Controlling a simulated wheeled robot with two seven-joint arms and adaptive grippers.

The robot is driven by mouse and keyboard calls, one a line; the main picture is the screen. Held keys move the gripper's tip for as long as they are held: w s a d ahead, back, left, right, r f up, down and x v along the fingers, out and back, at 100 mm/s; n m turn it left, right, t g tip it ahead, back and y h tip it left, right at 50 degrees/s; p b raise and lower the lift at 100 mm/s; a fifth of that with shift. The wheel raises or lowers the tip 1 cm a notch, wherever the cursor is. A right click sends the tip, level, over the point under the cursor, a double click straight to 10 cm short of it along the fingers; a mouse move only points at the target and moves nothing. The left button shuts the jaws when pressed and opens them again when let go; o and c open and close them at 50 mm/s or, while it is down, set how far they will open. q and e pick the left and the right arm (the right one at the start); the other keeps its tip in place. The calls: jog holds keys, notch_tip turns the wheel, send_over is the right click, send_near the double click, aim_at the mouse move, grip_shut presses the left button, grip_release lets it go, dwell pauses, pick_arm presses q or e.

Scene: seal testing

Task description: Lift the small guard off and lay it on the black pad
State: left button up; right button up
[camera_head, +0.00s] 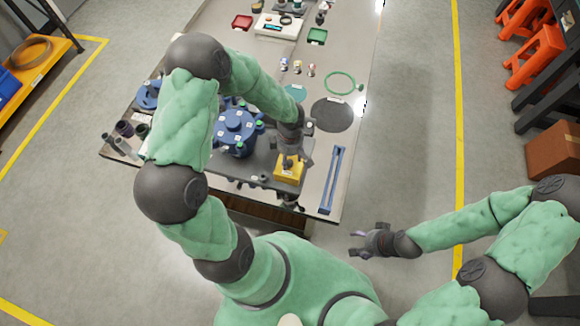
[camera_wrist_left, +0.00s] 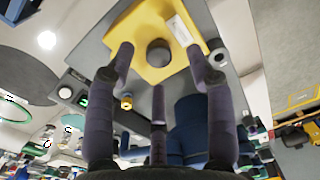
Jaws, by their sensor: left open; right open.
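The small guard is a yellow box-like cover (camera_head: 289,172) near the front edge of the table. It fills the top of the left wrist view (camera_wrist_left: 182,62), with a dark round knob (camera_wrist_left: 159,52) on its top and a white label. My left gripper (camera_head: 288,159) is open just over the guard. In the wrist view its fingers (camera_wrist_left: 160,65) spread around the knob; I cannot tell whether any touches it. The black pad is a dark round disc (camera_head: 333,114) lying flat and empty, up and right of the guard. My right gripper (camera_head: 357,243) is open and empty, beyond the table's front right.
A blue flanged vessel (camera_head: 236,131) stands left of the guard. A blue slotted bar (camera_head: 332,180) lies to its right. Dark cylinders (camera_head: 125,129) stand at the table's left.

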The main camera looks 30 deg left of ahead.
aim_at(291, 163)
pick_arm(q)
jog(key=shift+f, duration=1.45)
jog(key=shift+c, duration=0.3)
grip_shut()
jog(key=shift+r, duration=0.1)
